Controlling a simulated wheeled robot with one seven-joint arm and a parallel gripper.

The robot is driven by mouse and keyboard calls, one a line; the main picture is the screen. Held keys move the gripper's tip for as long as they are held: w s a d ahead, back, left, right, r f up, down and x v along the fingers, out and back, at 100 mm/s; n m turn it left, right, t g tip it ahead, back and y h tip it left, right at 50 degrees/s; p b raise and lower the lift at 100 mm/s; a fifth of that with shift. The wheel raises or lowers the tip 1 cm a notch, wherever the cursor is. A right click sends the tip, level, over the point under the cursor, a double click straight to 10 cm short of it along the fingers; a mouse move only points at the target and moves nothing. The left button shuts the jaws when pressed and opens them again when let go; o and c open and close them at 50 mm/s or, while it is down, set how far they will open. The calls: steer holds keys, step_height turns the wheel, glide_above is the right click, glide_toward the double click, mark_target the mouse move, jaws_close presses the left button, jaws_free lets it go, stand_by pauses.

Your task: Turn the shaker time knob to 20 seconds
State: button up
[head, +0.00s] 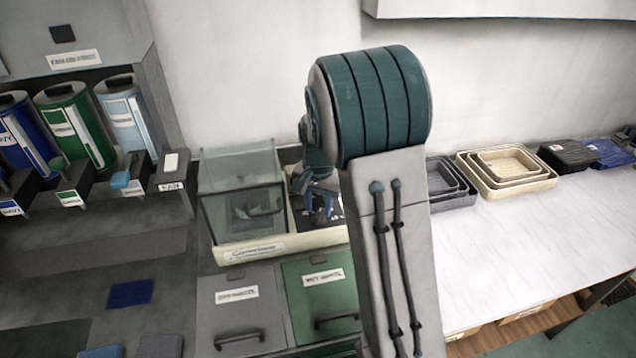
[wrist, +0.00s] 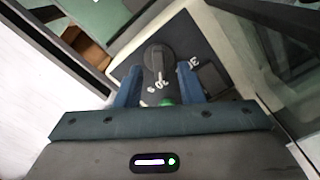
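In the wrist view a dark round knob (wrist: 158,58) with a lighter pointer bar sits on a black panel (wrist: 185,38). White numerals are printed beside it; one looks like 20, another begins with 3, and some are partly covered. The pointer bar runs down the picture, towards the numerals near my gripper. My gripper (wrist: 159,72) is open, with one blue finger on each side of the knob's lower part. I cannot tell whether the fingers touch it. A green round part (wrist: 165,101) shows between the fingers. In the head view my gripper (head: 320,208) is small over the panel, and my arm hides part of it.
A clear-lidded box (head: 240,195) stands left of the panel. Grey (head: 235,312) and green (head: 318,290) drawer fronts are below. Nested trays (head: 505,168) lie on the white counter (head: 540,235) to the right, which has free room. Coloured canisters (head: 75,125) stand at far left.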

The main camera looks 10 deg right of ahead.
mark_target(319, 212)
step_height(319, 212, up, 12)
steer(key=b, duration=0.1)
stand_by(0.4)
steer(key=s+n+t, duration=0.3)
steer(key=s+n, duration=0.4)
steer(key=s, duration=1.6)
steer(key=shift+s+d+f, duration=0.15)
steer(key=shift+s+f, duration=0.2)
